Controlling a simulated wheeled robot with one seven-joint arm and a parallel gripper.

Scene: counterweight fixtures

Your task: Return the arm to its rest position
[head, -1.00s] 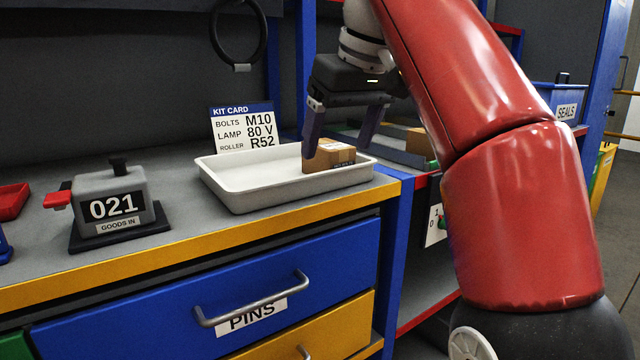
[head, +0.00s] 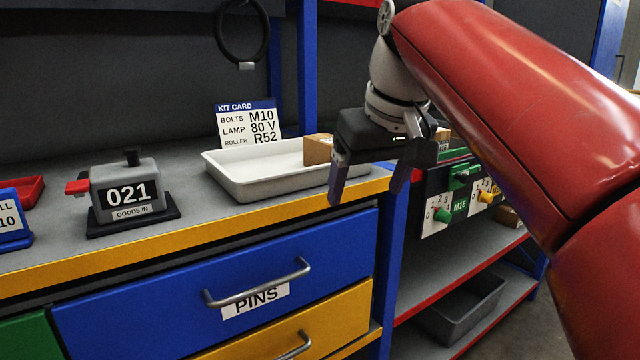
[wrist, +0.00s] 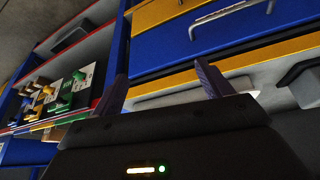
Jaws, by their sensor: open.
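My gripper (head: 366,196) is open and empty in the head view, its fingers pointing down in front of the right end of the white tray. Its two dark fingers stand apart in the wrist view (wrist: 160,88) too. My red arm reaches in from the right. A small cardboard box (head: 318,149) sits in the white tray (head: 262,186); the gripper hides part of the tray's right end.
The bench holds a counter block marked 021 (head: 127,192) and a kit card (head: 247,125). Below is a blue PINS drawer (head: 150,300) with a protruding handle (head: 262,286). At right are a panel with knobs (head: 452,200) and a grey bin (head: 462,308) on a lower shelf.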

